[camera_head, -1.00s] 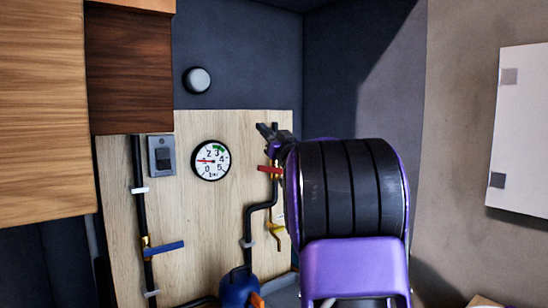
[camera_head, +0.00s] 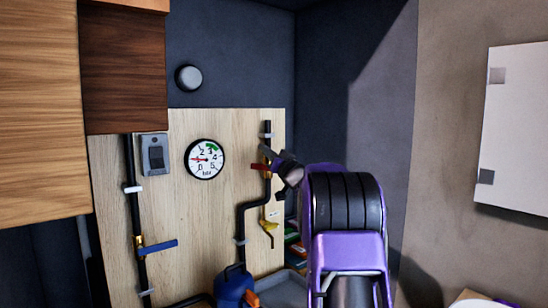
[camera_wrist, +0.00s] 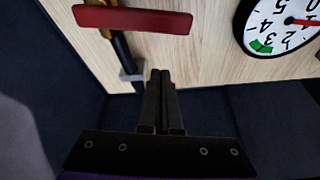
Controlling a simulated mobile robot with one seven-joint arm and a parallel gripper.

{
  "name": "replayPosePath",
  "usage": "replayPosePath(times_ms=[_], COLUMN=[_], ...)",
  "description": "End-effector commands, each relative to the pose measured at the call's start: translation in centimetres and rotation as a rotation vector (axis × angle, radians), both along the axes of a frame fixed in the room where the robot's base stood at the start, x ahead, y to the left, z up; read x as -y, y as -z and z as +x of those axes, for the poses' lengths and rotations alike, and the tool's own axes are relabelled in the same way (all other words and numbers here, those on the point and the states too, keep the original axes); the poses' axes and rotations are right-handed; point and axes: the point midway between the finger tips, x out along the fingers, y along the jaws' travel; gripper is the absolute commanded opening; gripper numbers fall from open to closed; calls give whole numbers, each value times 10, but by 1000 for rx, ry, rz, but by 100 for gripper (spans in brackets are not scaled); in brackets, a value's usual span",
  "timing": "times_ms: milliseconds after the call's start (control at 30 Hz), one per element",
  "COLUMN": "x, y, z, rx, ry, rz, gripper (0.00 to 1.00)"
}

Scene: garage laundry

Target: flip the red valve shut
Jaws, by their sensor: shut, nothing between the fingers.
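The red valve handle (camera_head: 260,167) sits on the black pipe at the right of the wooden board. It points left, roughly crosswise to the pipe. In the wrist view the red handle (camera_wrist: 132,19) lies across the top, over the pipe and a brass fitting.
A pressure gauge (camera_head: 204,159) and a grey switch (camera_head: 154,153) are on the board to the left. A blue-handled valve (camera_head: 158,247) is on the left pipe, and a yellow valve (camera_head: 268,227) is below the red one. A dark wall stands right of the board.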

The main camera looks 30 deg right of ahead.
Motion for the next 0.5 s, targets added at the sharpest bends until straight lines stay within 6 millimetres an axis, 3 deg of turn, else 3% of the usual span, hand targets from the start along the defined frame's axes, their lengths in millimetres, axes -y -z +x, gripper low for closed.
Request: replayPosePath(times_ms=[33,200,500], x=[-3,-8,-10], y=[12,32,39], z=[1,-1,-2], rx=[-3,-1,0], ry=[-2,0,2], rz=[2,1,-2], gripper=[0,0,0])
